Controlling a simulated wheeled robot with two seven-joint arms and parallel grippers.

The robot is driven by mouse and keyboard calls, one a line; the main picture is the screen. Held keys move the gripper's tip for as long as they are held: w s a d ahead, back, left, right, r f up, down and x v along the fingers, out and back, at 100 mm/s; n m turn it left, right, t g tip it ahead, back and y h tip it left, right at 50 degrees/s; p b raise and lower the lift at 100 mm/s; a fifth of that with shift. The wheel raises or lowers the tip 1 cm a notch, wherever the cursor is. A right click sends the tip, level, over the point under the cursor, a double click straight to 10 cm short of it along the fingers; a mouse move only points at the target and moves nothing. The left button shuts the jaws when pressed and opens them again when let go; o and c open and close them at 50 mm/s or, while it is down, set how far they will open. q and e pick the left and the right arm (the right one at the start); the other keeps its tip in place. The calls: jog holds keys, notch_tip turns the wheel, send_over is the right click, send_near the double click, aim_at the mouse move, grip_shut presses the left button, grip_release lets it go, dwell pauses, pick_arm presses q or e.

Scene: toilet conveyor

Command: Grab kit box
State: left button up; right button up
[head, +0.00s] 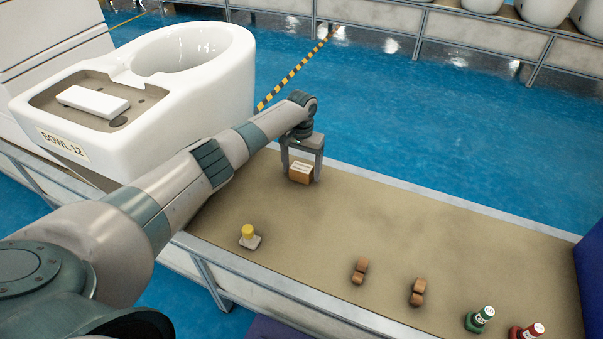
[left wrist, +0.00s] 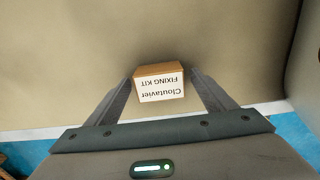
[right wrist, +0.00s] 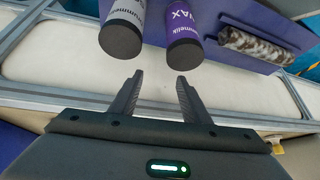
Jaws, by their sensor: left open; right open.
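The kit box (head: 301,172) is a small brown carton with a white label, standing on the tan bench top near its far edge. In the left wrist view the kit box (left wrist: 160,84) shows the label "Cloutavier FIXING KIT", upside down. My left gripper (head: 301,178) points down over it, open, with one finger on each side of the box. I cannot tell whether the fingers touch it. My right gripper (right wrist: 158,78) is open and empty, seen only in the right wrist view, before a grey bottle (right wrist: 122,30) and a purple bottle (right wrist: 184,35).
A white toilet bowl marked "BOWL 12" (head: 190,60) stands left of the box. On the bench are a yellow-topped piece (head: 249,236), two brown pieces (head: 359,270) (head: 417,292), a green bottle (head: 479,319) and a red bottle (head: 527,331). The bench's right middle is clear.

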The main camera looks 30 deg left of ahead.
aim_at(302, 168)
pick_arm(q)
jog(key=c, duration=1.2)
pick_arm(e)
jog(key=shift+s, duration=0.1)
pick_arm(q)
jog(key=shift+r, duration=0.1)
jog(key=shift+r, duration=0.5)
notch_tip(302, 168, up, 3)
jog(key=shift+d+r+p, duration=0.15)
jog(key=shift+p, duration=0.4)
jog(key=shift+s+d+r+p, duration=0.35)
jog(key=shift+s+d+r, duration=0.75)
jog(key=shift+d, duration=0.5)
jog(key=shift+s+d+r+p, duration=0.35)
jog(key=shift+s+d+r, duration=0.65)
jog(key=shift+d, duration=0.6)
jog(key=shift+s+d+r+p, duration=0.35)
jog(key=shift+s+d+r, duration=0.75)
jog(key=shift+d, duration=0.5)
pick_arm(e)
jog(key=shift+s+d+g+h, duration=0.25)
jog(key=shift+s+d+g, duration=0.2)
jog(key=shift+d, duration=0.25)
jog(key=shift+s+d+g+h, duration=0.35)
jog(key=shift+s+d, duration=0.15)
jog(key=shift+d, duration=0.25)
jog(key=shift+s+d+g+h, duration=0.2)
jog(key=shift+s+d+g, duration=0.25)
jog(key=shift+d, duration=0.25)
